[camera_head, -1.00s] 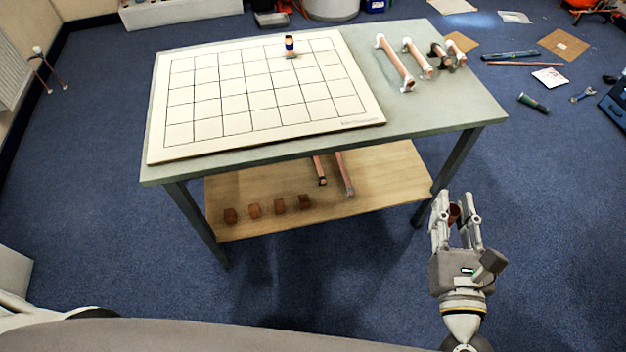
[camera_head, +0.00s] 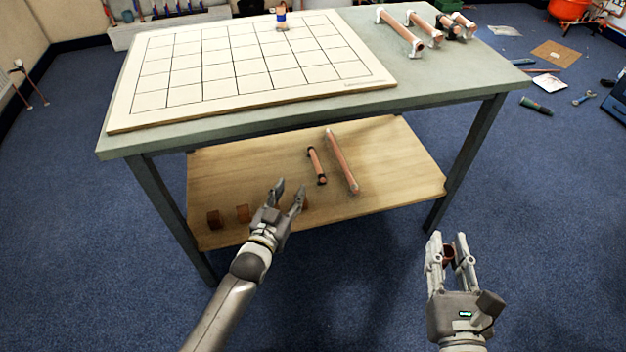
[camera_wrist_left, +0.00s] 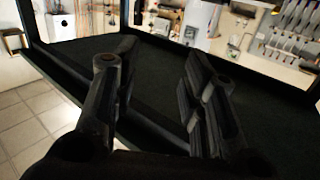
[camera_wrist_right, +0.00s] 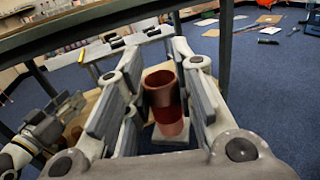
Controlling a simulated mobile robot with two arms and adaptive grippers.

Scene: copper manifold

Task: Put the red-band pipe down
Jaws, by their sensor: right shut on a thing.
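My right gripper (camera_head: 449,262) is shut on a short copper pipe (camera_wrist_right: 160,90), held upright off the table's front right leg. In the right wrist view a red band (camera_wrist_right: 170,121) shows around its lower part; its bottom end is not clear. The pipe is mostly hidden by the fingers in the head view. My left gripper (camera_head: 288,192) is open and empty, in front of the lower shelf (camera_head: 240,180). The gridded white board (camera_head: 225,75) lies on the table, with a blue-band pipe (camera_head: 281,20) standing near its back edge.
Several copper pipes with fittings (camera_head: 398,32) lie at the table's back right. The shelf holds two pipes (camera_head: 341,160) and small brown blocks (camera_head: 213,219). The green-grey tabletop (camera_head: 440,78) is bare at its front right. The table leg (camera_head: 468,165) stands beyond my right gripper.

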